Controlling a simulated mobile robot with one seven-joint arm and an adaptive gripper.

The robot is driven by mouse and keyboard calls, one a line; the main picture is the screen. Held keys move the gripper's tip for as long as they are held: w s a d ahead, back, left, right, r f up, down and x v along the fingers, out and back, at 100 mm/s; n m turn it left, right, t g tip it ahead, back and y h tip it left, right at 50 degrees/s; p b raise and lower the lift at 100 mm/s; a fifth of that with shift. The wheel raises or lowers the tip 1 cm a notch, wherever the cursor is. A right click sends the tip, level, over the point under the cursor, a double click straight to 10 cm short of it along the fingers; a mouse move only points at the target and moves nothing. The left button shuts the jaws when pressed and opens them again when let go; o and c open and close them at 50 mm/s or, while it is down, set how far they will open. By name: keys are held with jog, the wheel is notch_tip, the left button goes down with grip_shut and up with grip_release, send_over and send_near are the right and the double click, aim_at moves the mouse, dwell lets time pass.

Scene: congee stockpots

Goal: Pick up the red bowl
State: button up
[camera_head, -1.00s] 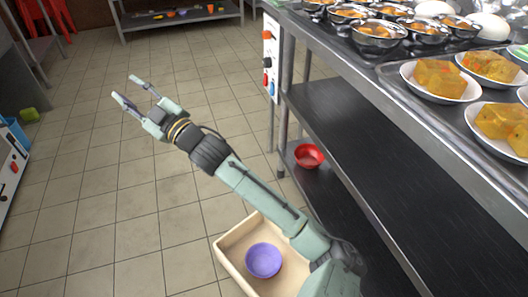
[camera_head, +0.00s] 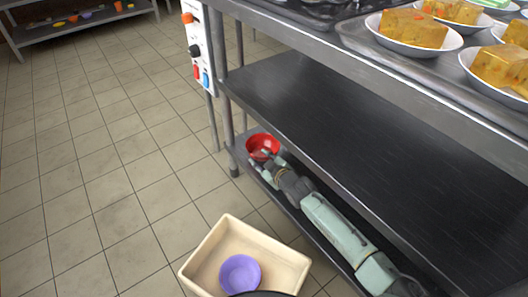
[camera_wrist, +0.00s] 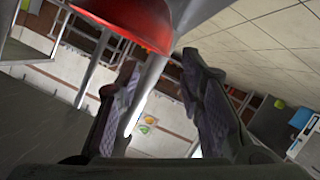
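The red bowl (camera_head: 262,145) sits on the low shelf of the steel counter, near its left end by the leg. My gripper (camera_head: 268,160) is at the near side of the bowl, with my arm reaching in along the low shelf under the middle shelf. In the wrist view, the bowl (camera_wrist: 130,18) fills the top edge, ahead of the fingers. The two fingers (camera_wrist: 165,95) are spread apart with nothing between them but background. Whether a finger touches the bowl, I cannot tell.
A cream tray (camera_head: 205,245) with a purple bowl (camera_head: 240,273) is in front of the counter. The counter leg (camera_head: 228,110) stands beside the red bowl. The middle shelf (camera_head: 340,120) lies close above my arm. Plates of yellow cake (camera_head: 413,30) are on top. Floor at left is clear.

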aim_at(249, 150)
jog(key=x, duration=0.3)
jog(key=shift+w+a+f, duration=0.15)
jog(key=shift+a, duration=0.05)
jog(key=b+x, duration=0.1)
jog(key=x, duration=0.1)
jog(key=b+x, duration=0.1)
jog(key=x, duration=0.2)
jog(key=shift+f, duration=0.2)
jog(key=shift+w, duration=0.15)
grip_shut()
